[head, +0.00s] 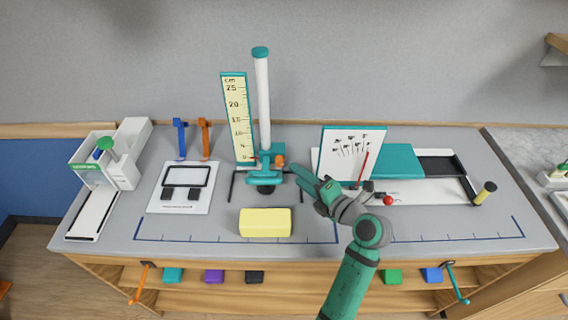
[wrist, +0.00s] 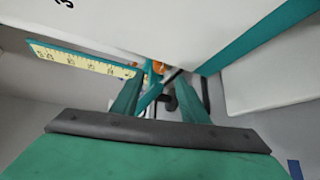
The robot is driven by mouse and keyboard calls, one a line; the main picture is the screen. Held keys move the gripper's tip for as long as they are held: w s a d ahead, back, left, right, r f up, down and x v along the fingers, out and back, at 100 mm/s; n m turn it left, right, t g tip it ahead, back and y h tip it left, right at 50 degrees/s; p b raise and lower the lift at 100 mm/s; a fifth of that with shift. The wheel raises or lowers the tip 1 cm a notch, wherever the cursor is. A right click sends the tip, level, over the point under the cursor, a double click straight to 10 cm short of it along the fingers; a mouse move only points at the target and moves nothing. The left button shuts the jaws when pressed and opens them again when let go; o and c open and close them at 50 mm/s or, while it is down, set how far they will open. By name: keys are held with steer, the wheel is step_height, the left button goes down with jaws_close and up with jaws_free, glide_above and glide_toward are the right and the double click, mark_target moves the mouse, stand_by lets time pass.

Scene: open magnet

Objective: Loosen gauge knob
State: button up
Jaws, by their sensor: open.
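The gauge stands at the back middle of the bench, with a white upright column (head: 263,100), a yellow cm scale (head: 237,118) and a teal carriage (head: 264,176) low on the column. A small orange knob (head: 280,160) sits on the carriage's right side. My gripper (head: 297,174) is open, just right of the carriage, its fingers pointing left toward it. In the wrist view the orange knob (wrist: 161,68) shows partly, beyond and between the fingertips (wrist: 165,78). I see nothing held and cannot tell whether a finger touches it. The scale (wrist: 85,61) lies left there.
A yellow block (head: 265,222) lies in front of the gauge. A white panel (head: 350,150) with a printed diagram stands close right of my gripper. A red ball (head: 388,200) is beside my wrist. A white board (head: 181,205) lies left. Bare bench shows at front left.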

mark_target(282, 164)
steer(key=x, duration=0.7)
steer(key=shift+w+a+f, duration=0.1)
steer(key=shift+w+a, duration=0.15)
jaws_close()
